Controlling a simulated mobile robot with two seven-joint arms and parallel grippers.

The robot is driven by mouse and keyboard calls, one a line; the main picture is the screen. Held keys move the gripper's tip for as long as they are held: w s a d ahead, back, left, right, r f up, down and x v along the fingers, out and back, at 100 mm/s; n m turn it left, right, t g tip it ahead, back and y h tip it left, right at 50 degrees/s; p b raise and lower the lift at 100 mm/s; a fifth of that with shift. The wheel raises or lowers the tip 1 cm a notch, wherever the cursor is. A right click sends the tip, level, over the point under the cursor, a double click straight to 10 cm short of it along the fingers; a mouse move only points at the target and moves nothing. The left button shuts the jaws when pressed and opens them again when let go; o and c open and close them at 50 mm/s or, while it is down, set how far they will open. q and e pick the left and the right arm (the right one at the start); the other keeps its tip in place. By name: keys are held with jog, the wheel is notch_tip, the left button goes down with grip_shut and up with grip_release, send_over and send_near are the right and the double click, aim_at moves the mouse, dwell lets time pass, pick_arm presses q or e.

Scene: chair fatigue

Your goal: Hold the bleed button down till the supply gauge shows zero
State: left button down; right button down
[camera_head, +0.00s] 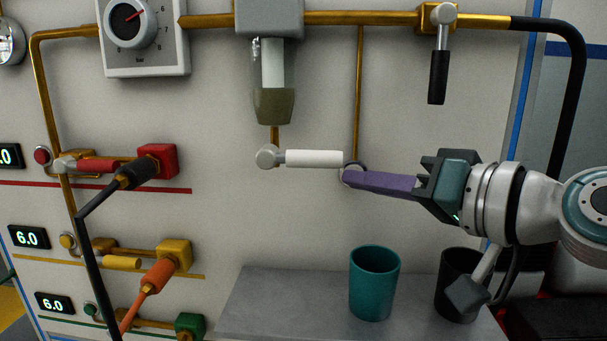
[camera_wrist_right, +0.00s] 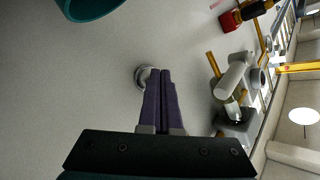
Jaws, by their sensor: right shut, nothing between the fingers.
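The bleed button looks like the round metal piece (camera_head: 348,166) on the grey panel, mostly covered by my right fingertips; it also shows in the wrist view (camera_wrist_right: 140,76), beside the fingertips. My right gripper (camera_head: 350,179) is shut and empty, its purple fingers (camera_wrist_right: 161,75) reaching to the button. I cannot tell whether they touch or press it. A dial marked bar (camera_head: 133,22) with a red pointer sits at the top. A round gauge (camera_head: 8,45) is cut off at the left edge. I cannot tell which is the supply gauge. My left gripper is out of view.
A white lever (camera_head: 314,159) sits just left of the fingers, below the filter bowl (camera_head: 273,105). A black-handled lever (camera_head: 438,77) hangs above. A teal cup (camera_head: 374,285) and a dark cup (camera_head: 455,275) stand on the grey shelf (camera_head: 300,310). Hoses fill the lower left.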

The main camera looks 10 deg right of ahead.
jog(key=shift+w+d, duration=0.1)
jog(key=shift+w, duration=0.3)
jog(key=shift+s, duration=0.1)
dwell(4.5)
jog(key=shift+s+a, duration=0.2)
jog(key=shift+s, duration=0.5)
jog(key=shift+p, duration=0.35)
jog(key=shift+s+a+p, duration=0.25)
jog(key=shift+s+p, duration=0.1)
jog(key=shift+s, duration=0.45)
jog(key=shift+s+a+p, duration=0.2)
jog(key=shift+s+p, duration=0.2)
jog(key=shift+s, duration=0.4)
jog(key=shift+s+a+p, duration=0.25)
jog(key=shift+s+p, duration=0.1)
jog(key=shift+s, duration=0.45)
